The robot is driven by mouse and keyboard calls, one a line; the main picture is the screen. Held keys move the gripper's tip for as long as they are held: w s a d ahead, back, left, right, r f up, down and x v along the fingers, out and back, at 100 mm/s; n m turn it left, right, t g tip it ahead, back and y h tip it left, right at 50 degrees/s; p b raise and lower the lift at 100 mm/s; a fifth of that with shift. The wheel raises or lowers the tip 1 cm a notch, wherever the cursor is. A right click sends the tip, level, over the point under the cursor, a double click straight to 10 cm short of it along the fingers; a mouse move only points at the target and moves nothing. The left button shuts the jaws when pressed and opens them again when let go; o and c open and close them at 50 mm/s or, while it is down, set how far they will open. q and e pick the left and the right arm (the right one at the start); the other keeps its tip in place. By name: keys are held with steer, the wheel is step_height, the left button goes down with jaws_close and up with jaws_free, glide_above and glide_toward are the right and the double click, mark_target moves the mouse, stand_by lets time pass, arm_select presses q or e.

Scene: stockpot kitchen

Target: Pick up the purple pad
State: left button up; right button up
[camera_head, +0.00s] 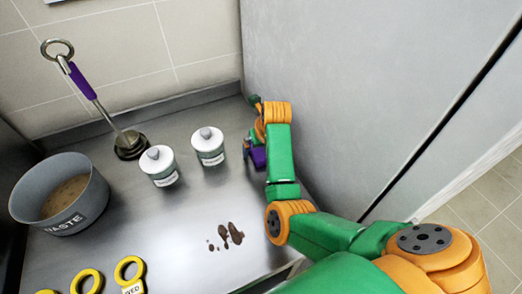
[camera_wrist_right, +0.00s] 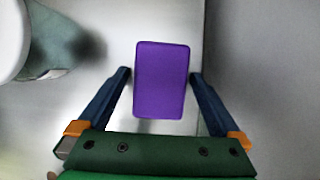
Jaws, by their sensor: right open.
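The purple pad (camera_wrist_right: 161,80) is a small rectangular block, upright in the picture of the right wrist view. It lies between the two dark blue fingers of my right gripper (camera_wrist_right: 160,76), with a narrow gap on each side. In the head view the pad (camera_head: 259,157) shows as a small purple patch at the right side of the metal counter, beside the grey wall and partly hidden by my right gripper (camera_head: 250,150). My right gripper is open around the pad. My left gripper is in neither view.
Two white lidded jars (camera_head: 158,166) (camera_head: 208,146) stand left of my right gripper. A grey waste pot (camera_head: 60,195), a purple-handled tool (camera_head: 84,82), yellow rings (camera_head: 129,271) and brown stains (camera_head: 231,234) are on the metal counter (camera_head: 185,225). A tall grey panel (camera_head: 350,80) stands close at right.

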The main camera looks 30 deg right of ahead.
mark_target(261, 148)
steer(key=c, duration=1.2)
steer(key=shift+r, duration=0.2)
steer(key=shift+w+r, duration=0.15)
steer(key=shift+r, duration=0.25)
step_height(261, 148, up, 9)
steer(key=shift+b, duration=0.65)
